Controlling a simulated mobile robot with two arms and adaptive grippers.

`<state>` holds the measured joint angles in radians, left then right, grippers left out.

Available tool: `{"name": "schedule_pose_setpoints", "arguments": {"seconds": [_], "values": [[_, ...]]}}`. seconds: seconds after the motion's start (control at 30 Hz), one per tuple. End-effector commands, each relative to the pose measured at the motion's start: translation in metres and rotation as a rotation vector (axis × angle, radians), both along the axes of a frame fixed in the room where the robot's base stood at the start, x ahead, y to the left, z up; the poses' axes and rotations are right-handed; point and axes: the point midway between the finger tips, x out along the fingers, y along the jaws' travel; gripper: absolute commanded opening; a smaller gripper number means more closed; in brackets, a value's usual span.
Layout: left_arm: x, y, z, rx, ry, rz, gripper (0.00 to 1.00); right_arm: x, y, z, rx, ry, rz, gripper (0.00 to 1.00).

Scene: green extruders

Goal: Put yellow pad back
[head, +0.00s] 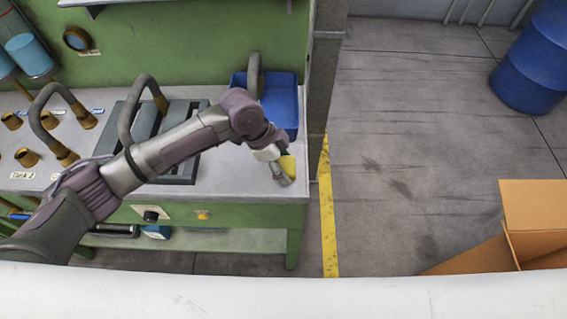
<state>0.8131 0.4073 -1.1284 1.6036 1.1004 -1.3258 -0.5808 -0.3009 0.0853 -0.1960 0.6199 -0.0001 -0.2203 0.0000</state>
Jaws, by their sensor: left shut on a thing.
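The yellow pad (288,164) shows as a small yellow patch at the fingers of my left gripper (284,174). The gripper is shut on it, above the front right corner of the grey top of the green bench (230,180). Part of the pad is hidden by the fingers. Whether the pad touches the bench top cannot be told. My left arm reaches in from the lower left across the bench. My right gripper is not in view.
A blue bin (282,105) stands on the bench just behind my left gripper. A dark slotted tray (180,165) and curved hoses lie to the left. A blue barrel (535,65) and an open cardboard box (535,215) stand on the floor at right, with clear floor between.

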Motion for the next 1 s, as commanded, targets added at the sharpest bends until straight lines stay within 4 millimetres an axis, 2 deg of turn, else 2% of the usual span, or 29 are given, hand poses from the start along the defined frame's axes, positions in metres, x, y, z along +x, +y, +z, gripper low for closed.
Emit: {"name": "schedule_pose_setpoints", "arguments": {"seconds": [0.13, 0.5, 0.53, 0.67, 1.0], "values": [[0.0, -0.001, -0.012, -0.001, 0.001, -0.001, 0.34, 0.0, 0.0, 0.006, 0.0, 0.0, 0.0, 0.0], [0.0, -0.001, -0.018, -0.001, -0.001, 0.0, 0.34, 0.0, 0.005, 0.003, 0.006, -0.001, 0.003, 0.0], [0.0, -0.001, -0.017, -0.001, -0.001, 0.0, 0.7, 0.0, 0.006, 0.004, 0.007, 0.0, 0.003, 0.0], [0.0, -0.001, -0.017, -0.001, -0.001, 0.0, 0.92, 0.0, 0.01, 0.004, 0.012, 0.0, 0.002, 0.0], [0.0, 0.0, -0.015, -0.001, -0.001, 0.0, 0.92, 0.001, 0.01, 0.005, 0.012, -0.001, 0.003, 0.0]]}}
